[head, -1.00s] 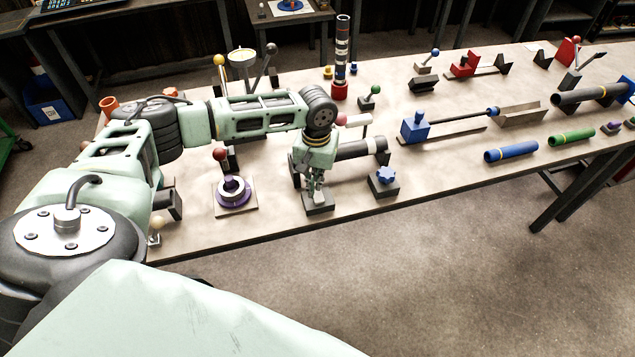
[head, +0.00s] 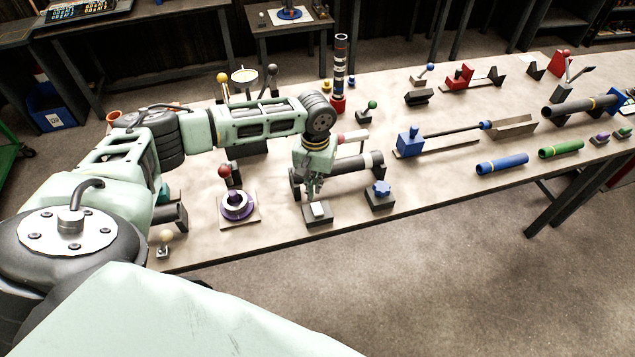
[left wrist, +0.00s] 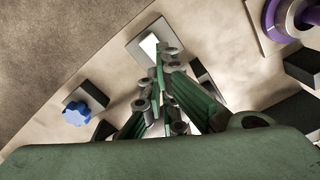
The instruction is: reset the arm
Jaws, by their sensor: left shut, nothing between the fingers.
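My left arm reaches in from the left over the table in the head view. My left gripper (head: 314,187) points down just above a dark block with a white top (head: 318,212). The gripper is shut and holds nothing. In the left wrist view the fingers (left wrist: 160,75) are together, with the white-topped block (left wrist: 149,45) just past their tips. I cannot tell whether they touch it. My right gripper is in neither view.
A dark horizontal shaft (head: 352,168) lies close behind. Blue (head: 502,164) and green (head: 561,149) cylinders lie farther right. The table's front edge is near.

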